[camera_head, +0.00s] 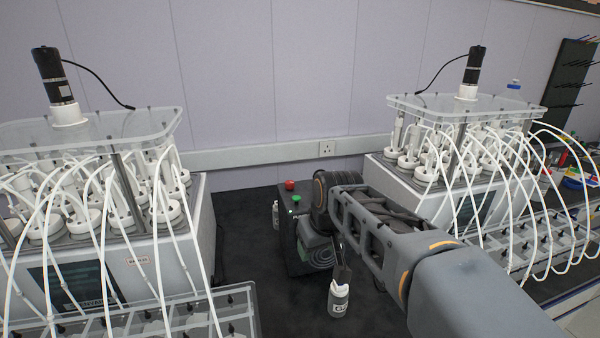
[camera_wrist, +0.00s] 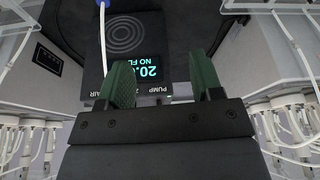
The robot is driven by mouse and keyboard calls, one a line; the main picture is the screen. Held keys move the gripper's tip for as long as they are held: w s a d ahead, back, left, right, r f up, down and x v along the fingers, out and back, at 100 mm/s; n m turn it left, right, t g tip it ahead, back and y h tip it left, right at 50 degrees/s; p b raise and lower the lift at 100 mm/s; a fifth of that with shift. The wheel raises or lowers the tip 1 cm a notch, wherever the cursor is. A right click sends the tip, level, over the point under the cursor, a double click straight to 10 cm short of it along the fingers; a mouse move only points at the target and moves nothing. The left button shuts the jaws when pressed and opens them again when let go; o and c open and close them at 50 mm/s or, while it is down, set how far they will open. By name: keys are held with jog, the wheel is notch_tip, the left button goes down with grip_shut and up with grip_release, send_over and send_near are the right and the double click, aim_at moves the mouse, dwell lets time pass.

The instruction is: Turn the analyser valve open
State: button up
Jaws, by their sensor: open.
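The analyser (camera_head: 300,235) is a dark box on the black bench in the head view, partly hidden behind my arm. A red knob (camera_head: 290,185) and a green part (camera_head: 296,198) are at its top; I cannot tell whether either is the valve. In the wrist view its dark face (camera_wrist: 150,28) shows concentric rings and a lit display (camera_wrist: 140,62) with upside-down text. My gripper (camera_wrist: 160,70) is open, its two green fingers apart in front of this face, with nothing seen held between them. No valve handle shows clearly in the wrist view.
A small labelled bottle (camera_head: 338,300) stands on the bench below my arm's end. Reactor units with white tubes stand left (camera_head: 180,225) and right (camera_head: 420,195). A white tube with a blue end (camera_wrist: 102,30) runs by the left finger. Bare bench lies left of the bottle.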

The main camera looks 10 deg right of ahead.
jog(key=w+d+r+n+p, duration=0.1)
jog(key=w+r+n+p, duration=0.15)
jog(key=w+r, duration=0.85)
jog(key=n+y+p, duration=0.2)
jog(key=n+p, duration=0.2)
jog(key=p, duration=0.1)
send_near(290, 182)
jog(key=shift+m, duration=0.25)
jog(key=x, duration=0.9)
jog(key=shift+w+f, duration=0.2)
jog(key=c, duration=0.9)
